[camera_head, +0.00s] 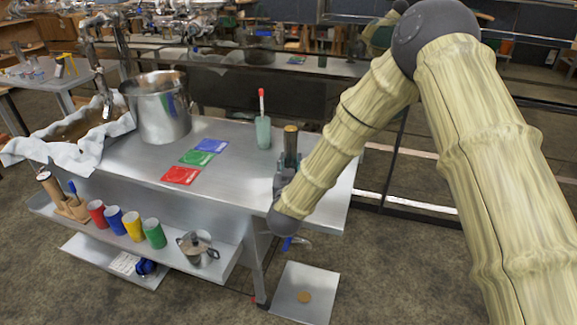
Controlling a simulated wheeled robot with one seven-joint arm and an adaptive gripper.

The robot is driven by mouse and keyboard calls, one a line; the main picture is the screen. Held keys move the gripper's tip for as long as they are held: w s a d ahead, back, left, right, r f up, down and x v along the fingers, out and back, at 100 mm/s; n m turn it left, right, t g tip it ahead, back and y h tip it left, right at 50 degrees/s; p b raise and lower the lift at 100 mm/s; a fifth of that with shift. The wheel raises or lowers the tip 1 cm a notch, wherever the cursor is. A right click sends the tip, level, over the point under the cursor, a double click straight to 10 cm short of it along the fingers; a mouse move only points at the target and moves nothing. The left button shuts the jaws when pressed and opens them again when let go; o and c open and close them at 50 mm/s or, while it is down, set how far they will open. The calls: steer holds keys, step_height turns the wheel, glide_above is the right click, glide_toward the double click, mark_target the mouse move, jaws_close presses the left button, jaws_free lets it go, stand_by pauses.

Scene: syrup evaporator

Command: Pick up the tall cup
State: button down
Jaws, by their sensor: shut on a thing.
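A tall, narrow dark cylinder with a brownish top, which looks like the tall cup (290,142), stands upright near the right end of the metal table (230,172). My gripper (288,167) is shut on its lower part, and the fingers and arm hide much of that part. I cannot tell whether its base touches the table. A grey-green cup (263,136) with a red-and-white-handled tool in it stands just left of it, apart from my gripper.
Blue (212,145), green (197,158) and red (180,176) cards lie left on the table. A large steel pot (160,112) stands behind them. A lower shelf (205,270) holds several coloured cups and a small metal pot (196,246). Bare table lies between cards and gripper.

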mark_target(290, 159)
steer(key=shift+r, duration=0.3)
steer(key=shift+r, duration=1.55)
steer(key=s+r, duration=0.1)
steer(key=s, duration=1.4)
steer(key=shift+s+a+r, duration=0.15)
steer(key=shift+s+a, duration=0.15)
steer(key=shift+s, duration=0.05)
steer(key=shift+s, duration=0.15)
